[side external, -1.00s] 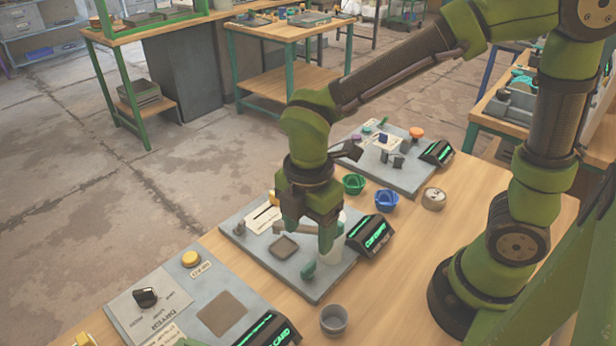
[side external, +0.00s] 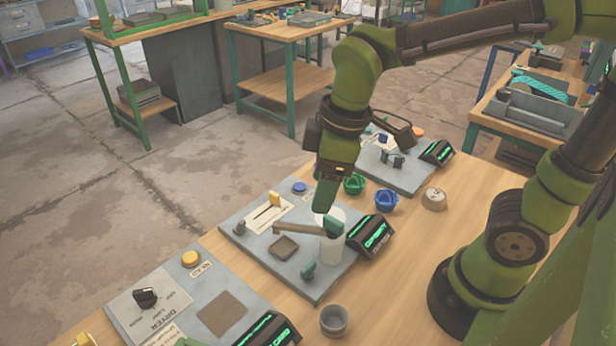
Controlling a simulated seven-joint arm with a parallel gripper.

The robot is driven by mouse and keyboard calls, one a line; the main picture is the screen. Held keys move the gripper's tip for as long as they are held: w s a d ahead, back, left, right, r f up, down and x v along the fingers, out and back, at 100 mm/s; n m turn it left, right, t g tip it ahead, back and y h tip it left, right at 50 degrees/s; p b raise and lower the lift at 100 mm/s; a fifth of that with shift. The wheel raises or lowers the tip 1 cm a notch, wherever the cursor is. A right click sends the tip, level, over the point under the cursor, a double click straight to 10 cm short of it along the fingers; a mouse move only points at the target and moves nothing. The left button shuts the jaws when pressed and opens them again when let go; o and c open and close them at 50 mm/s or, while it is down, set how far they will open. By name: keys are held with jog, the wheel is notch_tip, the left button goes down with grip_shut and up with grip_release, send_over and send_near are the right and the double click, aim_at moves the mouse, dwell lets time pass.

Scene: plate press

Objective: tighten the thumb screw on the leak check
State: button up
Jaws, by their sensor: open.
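My gripper (side external: 325,207) is open, seen edge-on over the middle grey panel (side external: 245,262). Its fingers point down just above a green grip (side external: 333,226). I cannot tell whether the fingers touch the grip. The far grey panel (side external: 400,180) bears two grey posts and small coloured parts, partly hidden by my arm. No label reading leak check is legible, and I cannot pick out the thumb screw with certainty.
A grey cup (side external: 333,320) stands at the front. A black display box (side external: 371,236) edges the middle panel. The near panel (side external: 185,310) has a black knob.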

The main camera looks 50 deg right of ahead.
jog(key=s+d+r+m+t, duration=0.3)
jog(key=d+m+t, duration=0.2)
jog(key=d+m, duration=0.4)
jog(key=m, duration=0.2)
jog(key=shift+r+m+y, duration=0.25)
jog(key=shift+m+y, duration=0.05)
jog(key=shift+y, duration=0.1)
jog(key=shift+s, duration=0.1)
jog(key=shift+r, duration=0.1)
